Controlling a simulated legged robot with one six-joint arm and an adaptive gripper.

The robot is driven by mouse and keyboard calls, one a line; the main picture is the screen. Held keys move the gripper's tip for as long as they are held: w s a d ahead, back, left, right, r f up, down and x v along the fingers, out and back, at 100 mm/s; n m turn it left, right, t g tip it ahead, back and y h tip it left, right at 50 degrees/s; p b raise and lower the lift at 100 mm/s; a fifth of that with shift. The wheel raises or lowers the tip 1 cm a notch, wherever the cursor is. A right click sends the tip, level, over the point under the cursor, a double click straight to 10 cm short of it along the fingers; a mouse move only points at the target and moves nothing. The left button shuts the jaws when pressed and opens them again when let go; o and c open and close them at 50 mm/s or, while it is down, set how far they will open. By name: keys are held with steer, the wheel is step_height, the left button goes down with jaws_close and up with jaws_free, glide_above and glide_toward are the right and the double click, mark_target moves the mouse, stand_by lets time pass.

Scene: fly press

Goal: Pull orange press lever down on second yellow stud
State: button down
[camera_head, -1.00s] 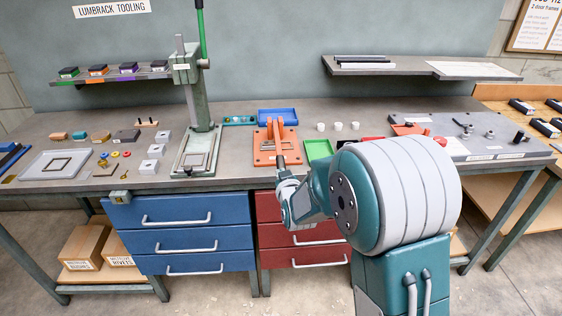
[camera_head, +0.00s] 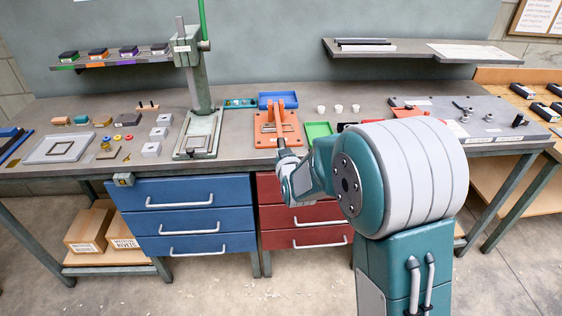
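The orange press (camera_head: 277,128) stands on the bench near the middle of the view. It has an orange base plate and an upright orange part (camera_head: 276,108) above it; I cannot tell how far its lever is down. My gripper (camera_head: 282,147) is small and dark, at the end of my arm, in front of the press base. It overlaps the press's front edge in the picture; I cannot tell if it touches. Its fingers are too small to read as open or shut. No yellow stud can be made out on the press.
A tall green press (camera_head: 198,90) stands left of the orange one. A blue tray (camera_head: 278,100) lies behind, a green tray (camera_head: 318,130) to the right. White blocks (camera_head: 151,149) and small parts lie left. A grey plate (camera_head: 470,118) with fittings is at right. Shelves hang above.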

steer(key=s+f, duration=0.6)
steer(key=shift+s+d+f, duration=0.15)
steer(key=shift+d+f, duration=0.05)
steer(key=shift+f, duration=0.05)
steer(key=shift+d, duration=0.1)
stand_by(1.0)
